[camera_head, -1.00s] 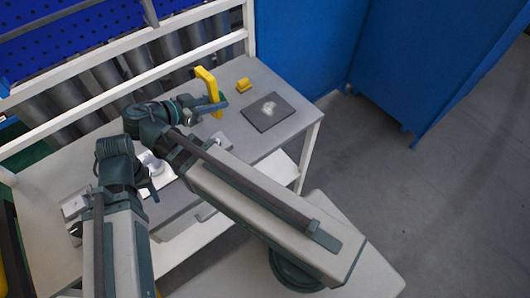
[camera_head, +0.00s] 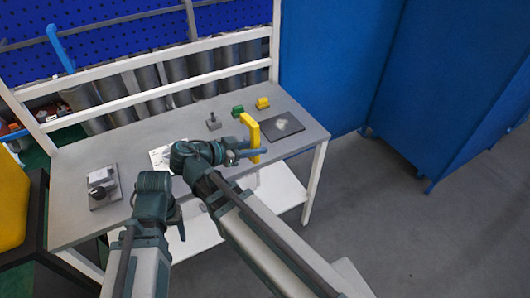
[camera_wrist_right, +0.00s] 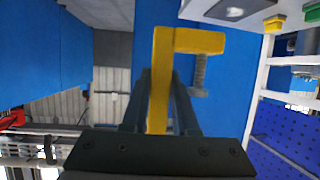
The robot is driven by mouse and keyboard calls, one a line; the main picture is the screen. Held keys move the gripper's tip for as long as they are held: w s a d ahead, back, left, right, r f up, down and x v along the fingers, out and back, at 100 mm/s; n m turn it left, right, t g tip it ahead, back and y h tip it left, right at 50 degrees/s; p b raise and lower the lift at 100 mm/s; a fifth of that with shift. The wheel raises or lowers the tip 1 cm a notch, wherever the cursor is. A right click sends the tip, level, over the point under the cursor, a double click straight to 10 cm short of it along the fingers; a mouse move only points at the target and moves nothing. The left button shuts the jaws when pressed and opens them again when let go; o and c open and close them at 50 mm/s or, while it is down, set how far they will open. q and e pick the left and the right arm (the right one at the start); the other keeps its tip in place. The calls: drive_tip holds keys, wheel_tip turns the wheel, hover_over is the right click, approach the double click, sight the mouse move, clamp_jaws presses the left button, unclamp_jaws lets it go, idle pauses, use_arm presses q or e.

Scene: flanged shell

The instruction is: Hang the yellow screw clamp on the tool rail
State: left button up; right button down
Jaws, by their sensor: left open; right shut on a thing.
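The yellow screw clamp (camera_head: 252,131) is held up above the right part of the workbench. My right gripper (camera_head: 240,157) is shut on it. In the right wrist view the clamp (camera_wrist_right: 161,75) stands between my right fingers (camera_wrist_right: 158,112), with its arm pointing right and a grey screw at the end. My left gripper (camera_head: 177,216) is open and appears empty, low in front of the bench; its fingers are small in view. A grey rail (camera_head: 110,34) runs across the blue pegboard, and a blue tool (camera_head: 60,48) hangs on it at the left.
The grey bench top (camera_head: 95,155) carries a dark square plate (camera_head: 283,131), a yellow block (camera_head: 262,103), a green block (camera_head: 237,111), a small grey part (camera_head: 213,122) and a grey fixture (camera_head: 102,186). White bars (camera_head: 150,62) stand behind it. Blue panels (camera_head: 335,60) close off the right.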

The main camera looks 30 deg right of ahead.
drive_tip(key=w+d+f+n+t+b, duration=0.3)
drive_tip(key=w+f+b, duration=0.5)
drive_tip(key=f+b, duration=0.3)
drive_tip(key=shift+f+t+y, duration=0.4)
drive_tip(key=shift+f, duration=0.55)
